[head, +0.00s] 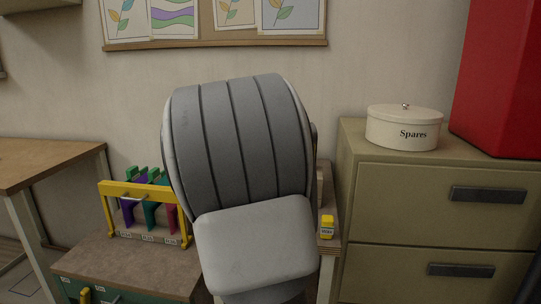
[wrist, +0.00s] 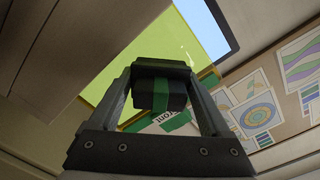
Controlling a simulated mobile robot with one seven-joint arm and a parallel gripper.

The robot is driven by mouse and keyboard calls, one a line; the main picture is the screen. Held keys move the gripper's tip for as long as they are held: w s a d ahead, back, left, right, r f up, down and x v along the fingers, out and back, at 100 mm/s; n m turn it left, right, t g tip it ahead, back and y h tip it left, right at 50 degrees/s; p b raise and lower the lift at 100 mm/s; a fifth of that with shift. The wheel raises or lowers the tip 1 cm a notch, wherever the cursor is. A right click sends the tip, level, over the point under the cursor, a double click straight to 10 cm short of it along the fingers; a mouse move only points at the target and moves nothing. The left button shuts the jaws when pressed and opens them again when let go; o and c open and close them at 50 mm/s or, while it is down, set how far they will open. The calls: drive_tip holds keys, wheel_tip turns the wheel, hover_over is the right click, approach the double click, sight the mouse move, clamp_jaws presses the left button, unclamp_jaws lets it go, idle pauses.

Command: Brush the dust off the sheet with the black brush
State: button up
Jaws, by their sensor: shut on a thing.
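In the wrist view my gripper (wrist: 162,75) is shut on a black block with a green band (wrist: 170,97), which I take for the black brush. No bristles show. Beyond it lies a flat yellow-green surface (wrist: 150,48) with a light blue patch beside it and a dark border. I cannot tell whether this is the sheet. In the head view my arm's large grey link fills the middle and hides my gripper, the brush and whatever lies behind. No dust can be made out.
A yellow rack (head: 138,188) with several coloured pieces stands on a low cabinet at left. A wooden table (head: 45,165) is further left. A small yellow container (head: 327,227) stands right of my arm. A "Spares" tin (head: 403,128) and a red box (head: 500,80) sit on the drawer cabinet (head: 400,195).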

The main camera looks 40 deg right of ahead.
drive_tip(key=shift+w+a, duration=0.6)
drive_tip(key=shift+w, duration=0.15)
drive_tip(key=shift+s+a, duration=0.1)
drive_tip(key=shift+a, duration=0.1)
drive_tip(key=shift+p+v, duration=0.55)
drive_tip(key=shift+v, duration=2.2)
drive_tip(key=shift+s, duration=0.1)
drive_tip(key=v, duration=0.3)
